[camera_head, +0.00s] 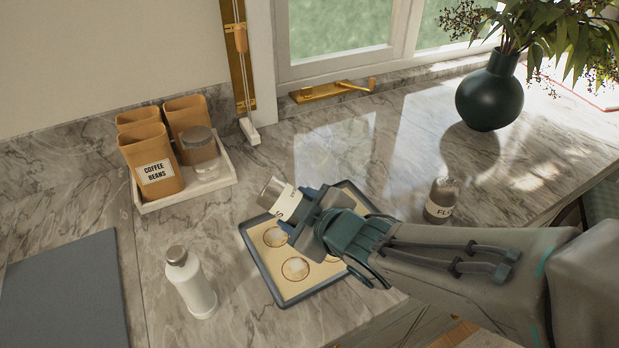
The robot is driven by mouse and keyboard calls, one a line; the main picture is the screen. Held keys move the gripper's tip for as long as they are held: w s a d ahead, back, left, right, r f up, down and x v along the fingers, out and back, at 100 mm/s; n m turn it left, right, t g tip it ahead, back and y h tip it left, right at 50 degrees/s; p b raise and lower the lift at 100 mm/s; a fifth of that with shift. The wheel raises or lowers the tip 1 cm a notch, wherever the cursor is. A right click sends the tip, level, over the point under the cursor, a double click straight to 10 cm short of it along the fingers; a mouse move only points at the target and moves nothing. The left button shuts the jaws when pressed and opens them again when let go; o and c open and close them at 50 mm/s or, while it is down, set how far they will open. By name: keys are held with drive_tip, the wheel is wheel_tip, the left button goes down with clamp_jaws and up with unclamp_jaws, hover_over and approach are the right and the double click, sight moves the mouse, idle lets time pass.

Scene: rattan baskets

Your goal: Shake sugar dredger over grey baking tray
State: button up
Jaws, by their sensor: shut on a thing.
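The grey baking tray (268,277) lies on the marble counter, with a pale lining and several round items on it. One round item (295,268) has a white patch on top. My gripper (297,212) is above the tray's far part, shut on a shaker (273,194) with a metal top and a white label. The label is mostly hidden, with only an "S" legible; I take it to be the sugar dredger. It is tilted, its metal top pointing up and left. My arm covers the right side of the tray.
A similar shaker labelled "FL" (441,199) stands right of the tray, close to my arm. A white bottle (191,283) stands left of it. A white holder (219,179) carries tan canisters and a jar. A dark vase (490,93) stands at the back right.

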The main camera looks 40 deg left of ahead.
drive_tip(key=w+d+p, duration=0.6)
drive_tip(key=w+p, duration=0.1)
drive_tip(key=w, duration=0.5)
drive_tip(key=shift+w+d, duration=0.35)
drive_tip(key=shift+w, duration=0.05)
drive_tip(key=shift+s+a, duration=0.1)
drive_tip(key=shift+s+a+b, duration=6.75)
drive_tip(key=shift+s+b, duration=1.65)
drive_tip(key=shift+s, duration=0.25)
drive_tip(key=w+d+p, duration=0.5)
drive_tip(key=w+p, duration=0.3)
drive_tip(key=w, duration=0.2)
drive_tip(key=w+d+p, duration=0.5)
drive_tip(key=w+p, duration=0.4)
drive_tip(key=shift+w+a+b, duration=0.5)
drive_tip(key=shift+w+a, duration=0.6)
drive_tip(key=shift+a, duration=0.75)
drive_tip(key=s+a+b, duration=0.5)
drive_tip(key=s+b, duration=0.4)
drive_tip(key=s+a+b, duration=0.5)
drive_tip(key=s+b, duration=0.5)
drive_tip(key=shift+s, duration=0.15)
